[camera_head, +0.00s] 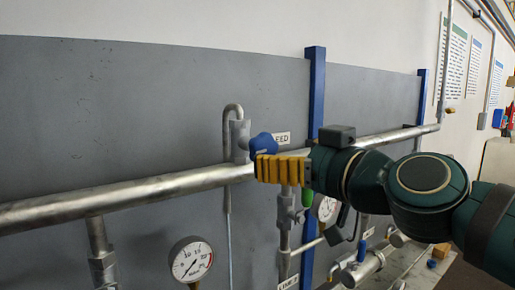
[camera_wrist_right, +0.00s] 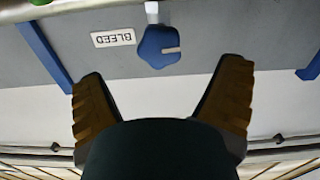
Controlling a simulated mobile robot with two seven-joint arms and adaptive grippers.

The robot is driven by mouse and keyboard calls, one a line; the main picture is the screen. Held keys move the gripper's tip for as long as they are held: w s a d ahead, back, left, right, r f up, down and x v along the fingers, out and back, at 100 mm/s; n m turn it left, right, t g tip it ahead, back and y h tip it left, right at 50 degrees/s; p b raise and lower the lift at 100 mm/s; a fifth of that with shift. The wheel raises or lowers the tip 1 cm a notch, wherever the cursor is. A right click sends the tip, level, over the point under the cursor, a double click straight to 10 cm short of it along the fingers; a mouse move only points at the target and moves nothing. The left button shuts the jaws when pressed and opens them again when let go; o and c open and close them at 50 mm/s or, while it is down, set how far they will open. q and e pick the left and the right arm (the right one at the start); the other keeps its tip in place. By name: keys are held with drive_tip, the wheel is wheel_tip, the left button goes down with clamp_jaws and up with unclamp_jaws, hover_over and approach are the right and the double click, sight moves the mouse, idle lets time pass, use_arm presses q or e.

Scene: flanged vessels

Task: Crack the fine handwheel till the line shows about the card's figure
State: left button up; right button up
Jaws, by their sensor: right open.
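A blue lobed handwheel (camera_head: 263,146) sits on a small valve on the upper pipe. My right gripper (camera_head: 259,168), with yellow ribbed fingers, is just below and in front of this handwheel. In the wrist view its fingers are spread and empty, with the handwheel beyond the tips. No handwheel is legibly marked fine. My left gripper is out of view.
A thick pipe (camera_head: 120,200) crosses the grey panel (camera_head: 120,110) between blue posts (camera_head: 317,90). A second gauge (camera_head: 325,208), a green handle (camera_head: 307,197) and lower blue handwheels (camera_head: 362,250) crowd below my right arm. Printed sheets (camera_head: 455,55) hang on the right wall.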

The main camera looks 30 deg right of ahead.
sight(267, 150)
drive_tip(key=w, duration=0.8)
drive_tip(key=shift+w+a, duration=0.35)
drive_tip(key=shift+w, duration=0.1)
drive_tip(key=c, duration=1.3)
